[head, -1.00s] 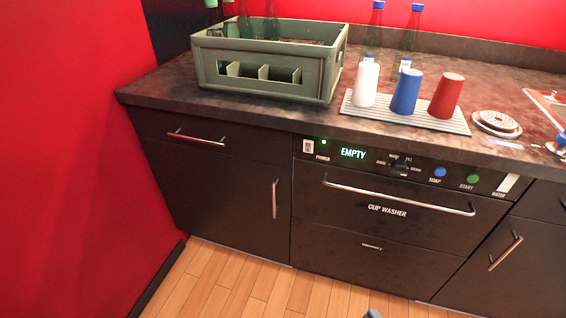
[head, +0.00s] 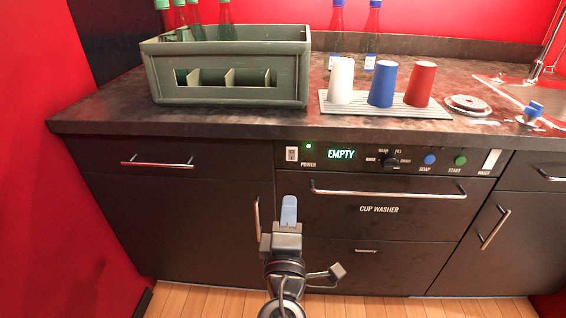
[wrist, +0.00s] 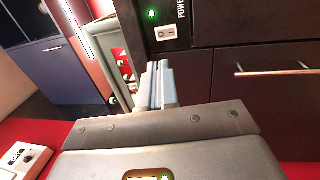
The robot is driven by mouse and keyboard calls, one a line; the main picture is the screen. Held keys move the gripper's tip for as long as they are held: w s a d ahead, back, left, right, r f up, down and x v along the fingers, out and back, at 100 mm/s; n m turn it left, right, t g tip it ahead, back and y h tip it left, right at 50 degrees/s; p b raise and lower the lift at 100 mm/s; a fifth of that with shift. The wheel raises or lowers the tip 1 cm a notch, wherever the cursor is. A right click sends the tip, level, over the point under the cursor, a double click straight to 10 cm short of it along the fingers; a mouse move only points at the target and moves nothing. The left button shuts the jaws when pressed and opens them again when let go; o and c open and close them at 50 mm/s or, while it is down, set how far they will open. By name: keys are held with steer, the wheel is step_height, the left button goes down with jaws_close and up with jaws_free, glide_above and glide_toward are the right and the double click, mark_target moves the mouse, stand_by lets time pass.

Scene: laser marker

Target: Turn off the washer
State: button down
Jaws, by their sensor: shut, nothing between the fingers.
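The cup washer (head: 385,226) is built in under the counter, its door closed. Its display (head: 341,154) reads EMPTY. The white power switch (head: 292,154) is at the left of the panel, with a lit green light (head: 309,146) beside it. In the wrist view the power switch (wrist: 166,32) and the lit green light (wrist: 152,14) are above the fingertips. My gripper (head: 288,208) is shut and empty, below the switch in the head view and apart from it. The fingers (wrist: 158,84) show pressed together in the wrist view.
A grey-green crate (head: 225,97) stands on the counter (head: 120,112). White, blue and red cups stand upside down on a ribbed mat (head: 385,111). The washer door handle (head: 388,194) and a cabinet handle (head: 257,219) stick out near my gripper.

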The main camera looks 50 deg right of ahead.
mark_target(293, 150)
steer(key=p+x, duration=0.1)
steer(key=x, duration=1.3)
steer(key=shift+p, duration=0.35)
steer(key=p, duration=0.2)
steer(key=r+p, duration=0.1)
steer(key=p, duration=0.1)
steer(key=shift+w+d+r+g+y, duration=0.2)
steer(key=shift+d+g+y, duration=0.1)
steer(key=shift+y, duration=0.1)
steer(key=shift+f, duration=0.45)
steer(key=shift+r, duration=0.1)
